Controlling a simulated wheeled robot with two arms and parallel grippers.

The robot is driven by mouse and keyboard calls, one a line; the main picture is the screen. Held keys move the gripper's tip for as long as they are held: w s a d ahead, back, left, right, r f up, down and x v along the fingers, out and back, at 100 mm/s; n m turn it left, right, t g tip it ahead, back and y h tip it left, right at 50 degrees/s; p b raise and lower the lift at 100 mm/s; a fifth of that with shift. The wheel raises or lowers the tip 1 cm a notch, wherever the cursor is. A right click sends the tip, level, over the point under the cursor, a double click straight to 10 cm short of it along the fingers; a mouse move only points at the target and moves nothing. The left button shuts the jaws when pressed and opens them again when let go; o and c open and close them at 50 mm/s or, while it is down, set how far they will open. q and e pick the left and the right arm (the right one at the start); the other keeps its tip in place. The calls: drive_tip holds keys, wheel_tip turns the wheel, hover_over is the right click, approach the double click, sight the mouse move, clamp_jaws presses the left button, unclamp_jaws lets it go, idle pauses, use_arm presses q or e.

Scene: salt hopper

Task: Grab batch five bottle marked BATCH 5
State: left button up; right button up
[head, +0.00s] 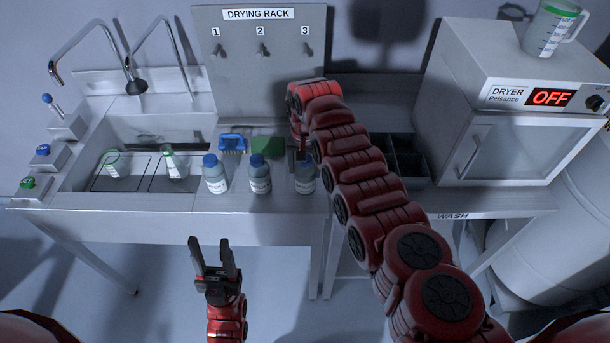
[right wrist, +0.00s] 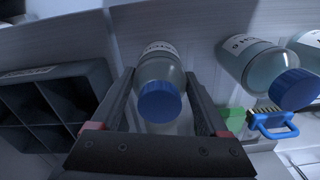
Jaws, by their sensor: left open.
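Three clear bottles with blue caps stand in a row on the counter's front edge: left bottle (head: 215,175), middle bottle (head: 260,175), right bottle (head: 304,178). Their labels are too small to read in the head view. In the right wrist view, my right gripper (right wrist: 160,85) has its fingers on both sides of one bottle (right wrist: 160,65); its label number is not readable. I cannot tell whether the fingers press on it. In the head view my right arm partly covers the right bottle. My left gripper (head: 215,258) is open and empty, in front of the counter.
A blue brush (head: 232,142) and a green item (head: 268,146) lie behind the bottles. The sink (head: 135,180) at left holds two green-rimmed vessels. A dark divided bin (head: 405,160) stands right of my arm, then the dryer (head: 510,150). Two more bottles are close right in the wrist view.

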clamp_jaws()
drive_tip(key=shift+r, duration=0.15)
